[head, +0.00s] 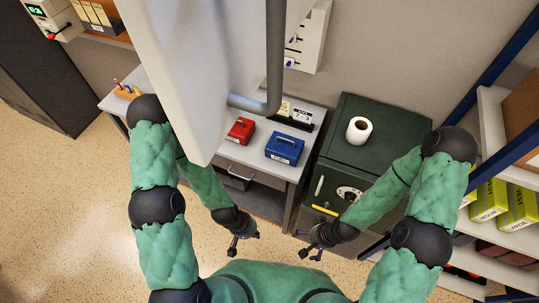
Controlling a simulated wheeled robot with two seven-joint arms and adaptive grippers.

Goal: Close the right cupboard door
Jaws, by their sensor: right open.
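A large white panel (205,75), which looks like a cupboard door standing open, fills the upper middle of the head view, close to the camera. A thick grey bar handle (275,60) is on its right part. The cupboard body and the hinges are not in view, so I cannot tell the door's angle exactly. My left gripper (243,246) is low in front of the desk, apart from the panel, with its fingers spread and empty. My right gripper (311,247) is low in front of the green safe, open and empty, also apart from the panel.
A desk (232,153) holds a red cash box (240,130) and a blue cash box (284,148). The green safe (345,155) carries a paper roll (359,129). A shelf rack (500,70) stands at right, a dark cabinet (45,70) at left. Floor (70,200) at left is clear.

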